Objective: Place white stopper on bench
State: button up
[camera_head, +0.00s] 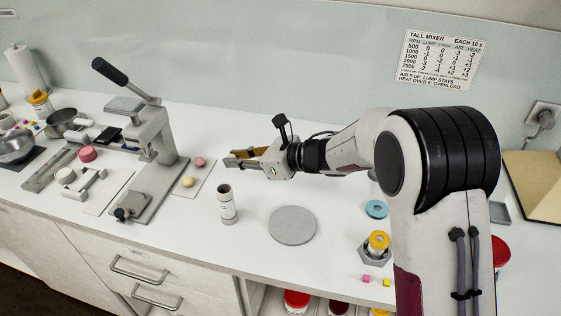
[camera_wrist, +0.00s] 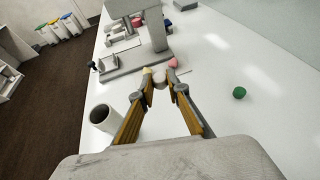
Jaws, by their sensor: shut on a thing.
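My gripper (camera_head: 229,158) is held above the white bench (camera_head: 190,233), to the right of the grey press. In the wrist view its fingertips (camera_wrist: 160,81) are closed on a small pale, whitish rounded piece, the white stopper (camera_wrist: 160,79). The fingers hide part of the stopper, and I cannot make it out clearly in the head view. The bench also shows in the wrist view (camera_wrist: 215,60). The stopper appears clear of the bench top.
A grey lever press (camera_head: 158,135) stands left. A yellow ball (camera_head: 188,181) and a pink ball (camera_head: 200,162) lie beside it. An upright open tube (camera_head: 227,205) and a grey disc (camera_head: 292,225) stand nearer the front. A green piece (camera_wrist: 239,92) lies right in the wrist view.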

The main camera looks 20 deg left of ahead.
jog(key=shift+d, duration=0.1)
jog(key=w+d+m+t+h, duration=0.1)
jog(key=w+d+m+t, duration=0.3)
jog(key=d, duration=1.4)
jog(key=w+d+m+t+h, duration=0.1)
jog(key=w+d, duration=0.4)
jog(key=d, duration=1.4)
jog(key=s+d+m+t+h, duration=0.1)
jog(key=s+d, duration=0.3)
jog(key=d, duration=0.7)
jog(key=s+d+m+t+h, duration=0.1)
jog(key=s+d, duration=0.4)
jog(key=d, duration=0.7)
jog(key=s+d+m+t+h, duration=0.2)
jog(key=s+d, duration=0.3)
jog(key=d, duration=0.6)
jog(key=shift+s+d+r+m+h, duration=0.15)
jog(key=shift+d+m+h, duration=0.15)
jog(key=shift+m, duration=0.1)
jog(key=shift+f, duration=3.15)
